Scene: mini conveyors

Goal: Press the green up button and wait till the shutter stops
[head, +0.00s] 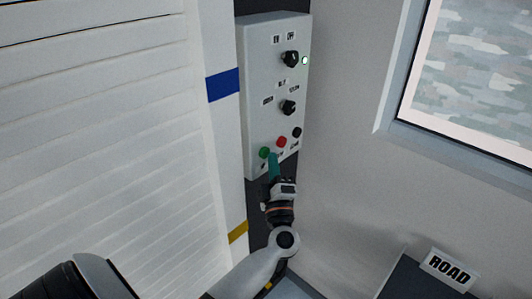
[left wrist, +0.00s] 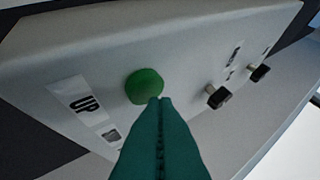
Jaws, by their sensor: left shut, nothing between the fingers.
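The green up button (head: 264,152) is at the lower left of a light grey control box (head: 262,92) on the wall. In the left wrist view the green button (left wrist: 145,86) is large, beside an "UP" label (left wrist: 84,104). My left gripper (head: 272,156) is shut and empty, its teal fingertips at the button's lower edge; whether they touch it I cannot tell. The white slatted shutter (head: 100,130) fills the left of the head view; its bottom edge is out of view. My right gripper is not in view.
The box also has a red button (head: 281,142), a black button (head: 297,132), two black knobs and a lit lamp (head: 305,61). A white post (head: 228,130) with blue and yellow bands stands left of it. A window and a "ROAD" sign (head: 450,270) are at right.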

